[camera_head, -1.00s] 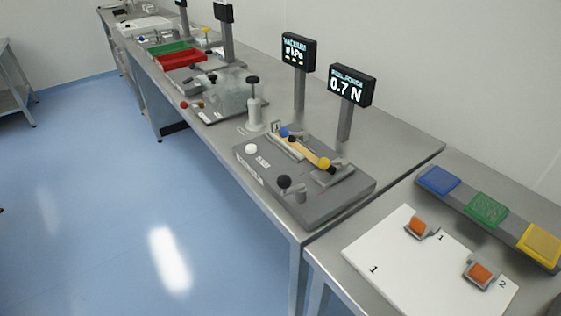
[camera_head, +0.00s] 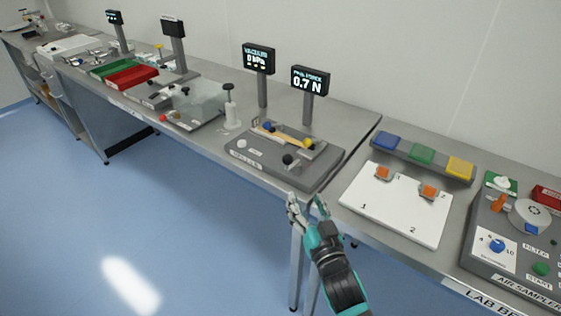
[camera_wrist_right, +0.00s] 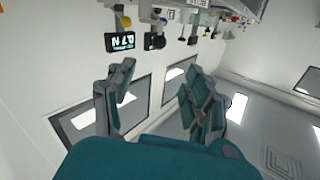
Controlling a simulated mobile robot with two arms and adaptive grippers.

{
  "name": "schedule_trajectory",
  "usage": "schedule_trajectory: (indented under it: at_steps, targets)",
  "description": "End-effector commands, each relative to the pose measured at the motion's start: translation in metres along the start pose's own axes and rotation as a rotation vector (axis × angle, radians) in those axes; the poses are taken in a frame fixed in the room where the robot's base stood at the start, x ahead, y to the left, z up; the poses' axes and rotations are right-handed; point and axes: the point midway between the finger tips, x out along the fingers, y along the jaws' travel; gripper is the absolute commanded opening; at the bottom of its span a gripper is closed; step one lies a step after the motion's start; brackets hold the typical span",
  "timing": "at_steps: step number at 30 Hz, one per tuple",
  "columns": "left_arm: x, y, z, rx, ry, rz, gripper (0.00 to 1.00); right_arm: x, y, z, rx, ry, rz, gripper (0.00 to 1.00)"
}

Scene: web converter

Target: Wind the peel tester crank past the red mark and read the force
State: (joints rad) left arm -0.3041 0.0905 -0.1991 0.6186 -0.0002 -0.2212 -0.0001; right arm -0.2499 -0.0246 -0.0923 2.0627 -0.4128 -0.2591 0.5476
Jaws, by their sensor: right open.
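The peel tester (camera_head: 270,168) is a grey box on the bench, with a yellow strip (camera_head: 275,133) along its top. Its crank has a black knob (camera_head: 287,159) at the near front. The force display (camera_head: 310,82) behind it reads 0.7 N; it also shows in the right wrist view (camera_wrist_right: 121,41). My right gripper (camera_head: 308,203) is open and empty, in front of the bench edge, below and right of the crank. In the right wrist view its fingers (camera_wrist_right: 152,95) are spread apart. I cannot make out the red mark. My left gripper is not in view.
A vacuum display (camera_head: 258,58) and a white hand pump (camera_head: 231,115) stand left of the tester. A white board (camera_head: 395,205) with two orange-topped clips lies to the right, before blue, green and yellow pads (camera_head: 422,155). An air sampler (camera_head: 515,245) sits at far right. Floor ahead is clear.

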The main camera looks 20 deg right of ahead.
Motion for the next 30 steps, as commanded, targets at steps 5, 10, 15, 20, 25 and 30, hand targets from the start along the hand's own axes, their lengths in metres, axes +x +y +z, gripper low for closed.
schedule_trajectory:
  at_steps: [5,10,15,20,25,30]
  targets:
    - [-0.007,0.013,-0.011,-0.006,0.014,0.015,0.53,0.03,-0.001,-0.002,-0.001,0.001,-0.001,0.53]
    - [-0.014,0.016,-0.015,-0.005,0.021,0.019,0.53,0.068,-0.001,-0.002,-0.002,0.001,-0.001,0.53]
    - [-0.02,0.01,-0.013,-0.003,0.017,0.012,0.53,0.105,-0.001,-0.002,-0.002,-0.001,0.0,0.53]
    - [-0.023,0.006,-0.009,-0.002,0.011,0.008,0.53,0.137,0.0,-0.001,-0.001,-0.001,0.0,0.53]
    - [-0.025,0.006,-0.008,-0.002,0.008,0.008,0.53,0.158,0.0,0.001,-0.002,-0.002,0.0,0.53]
    - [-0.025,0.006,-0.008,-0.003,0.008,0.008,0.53,0.167,0.0,0.002,-0.002,-0.002,-0.001,0.53]
